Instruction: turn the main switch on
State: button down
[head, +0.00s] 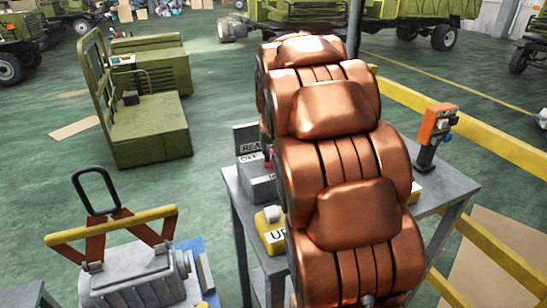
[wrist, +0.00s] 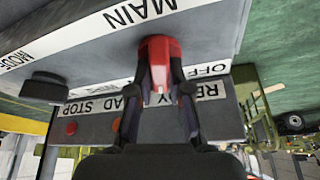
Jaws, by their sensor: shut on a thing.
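The main switch is a red lever (wrist: 158,58) on a grey control box (wrist: 208,35), beside a white label reading MAIN, in the wrist view. An OFF label (wrist: 211,69) lies to its right. My gripper (wrist: 158,93) has its dark fingers on both sides of the red lever and is shut on it. In the head view, my copper arm hides the gripper and most of the box. Only a sliver of the red lever (head: 268,158) and part of the grey box (head: 258,182) show there.
In the wrist view, a black knob (wrist: 44,88) sits near the MODE label, and a red button (wrist: 71,129) is by a STOP label. In the head view, the grey table (head: 455,190) carries an orange device (head: 437,122) and a yellow box (head: 270,232). Yellow railing (head: 405,97) runs behind.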

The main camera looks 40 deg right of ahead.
jog(key=m+h, duration=0.1)
jog(key=m, duration=0.1)
jog(key=m+g+b, duration=0.1)
jog(key=m, duration=0.2)
jog(key=shift+w+m+h, duration=0.1)
jog(key=shift+m+h, duration=0.2)
jog(key=shift+h, duration=0.1)
jog(key=shift+a, duration=0.1)
jog(key=c, duration=1.1)
grip_release()
jog(key=shift+r, duration=0.1)
jog(key=shift+g, duration=0.3)
jog(key=v, duration=1.2)
jog(key=s+a+f+n+g+y+p, duration=0.1)
jog(key=s+a+f+n, duration=0.3)
jog(key=s, duration=0.6)
jog(key=s+a+f+n+g+y+p, duration=0.1)
jog(key=s+a+f+n+p, duration=0.2)
jog(key=s+a, duration=0.6)
jog(key=s+a+f+n+g+y+p, duration=0.1)
jog(key=s+a+f+n, duration=0.3)
jog(key=s, duration=0.8)
jog(key=shift+a+f+n+g+y+p, duration=0.25)
jog(key=shift+a+f, duration=0.45)
jog(key=shift+a, duration=0.2)
jog(key=shift+a+f+n+g+y+p, duration=0.15)
jog(key=shift+a+f+g+y, duration=0.1)
jog(key=shift+a+f, duration=0.55)
